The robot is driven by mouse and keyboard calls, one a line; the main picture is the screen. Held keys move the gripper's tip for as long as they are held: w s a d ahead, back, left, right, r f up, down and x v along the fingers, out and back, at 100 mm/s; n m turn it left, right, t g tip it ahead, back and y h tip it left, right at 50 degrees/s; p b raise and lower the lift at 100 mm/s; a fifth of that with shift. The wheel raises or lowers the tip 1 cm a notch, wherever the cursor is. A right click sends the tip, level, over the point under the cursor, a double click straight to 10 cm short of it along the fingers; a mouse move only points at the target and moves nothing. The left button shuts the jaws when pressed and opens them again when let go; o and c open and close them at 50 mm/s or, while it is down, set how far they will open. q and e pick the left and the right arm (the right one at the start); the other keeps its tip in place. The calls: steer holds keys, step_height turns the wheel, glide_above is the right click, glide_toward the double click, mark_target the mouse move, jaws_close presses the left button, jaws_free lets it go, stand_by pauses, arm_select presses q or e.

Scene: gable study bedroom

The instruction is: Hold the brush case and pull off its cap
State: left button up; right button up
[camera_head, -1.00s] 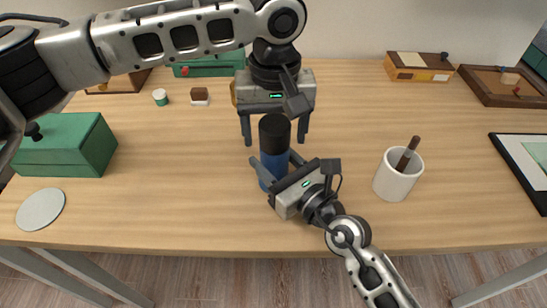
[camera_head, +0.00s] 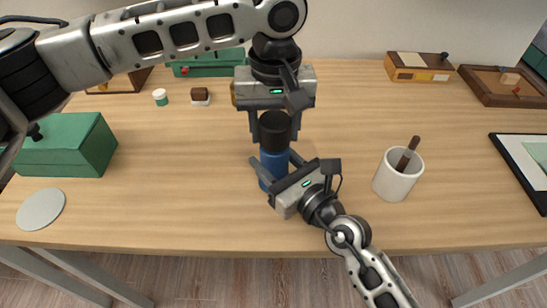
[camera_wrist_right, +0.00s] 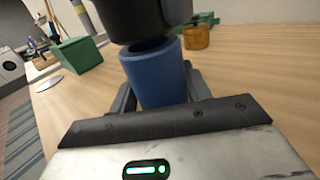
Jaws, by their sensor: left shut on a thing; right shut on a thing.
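The brush case has a blue body (camera_head: 273,163) and a black cap (camera_head: 275,128), standing about upright over the middle of the table. My left gripper (camera_head: 275,137) comes down from behind and is shut on the cap. My right gripper (camera_head: 275,165) is shut on the blue body from the front right. In the right wrist view the body (camera_wrist_right: 153,75) sits between the fingers, with the cap (camera_wrist_right: 145,18) just above it. The body's upper rim shows below the cap. I cannot tell whether the cap still touches it.
A white cup (camera_head: 398,176) with a brown stick stands at right. A green box (camera_head: 66,146) and a pale disc (camera_head: 40,209) are at left. A small jar (camera_head: 160,97) and a brown-topped block (camera_head: 200,96) stand further back. The front centre of the table (camera_head: 170,215) is clear.

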mark_target(275, 119)
arm_select(q)
steer(key=shift+r, duration=2.65)
steer(key=shift+r, duration=0.15)
steer(key=shift+r, duration=2.1)
arm_select(e)
steer(key=o, duration=1.1)
steer(key=v, duration=1.2)
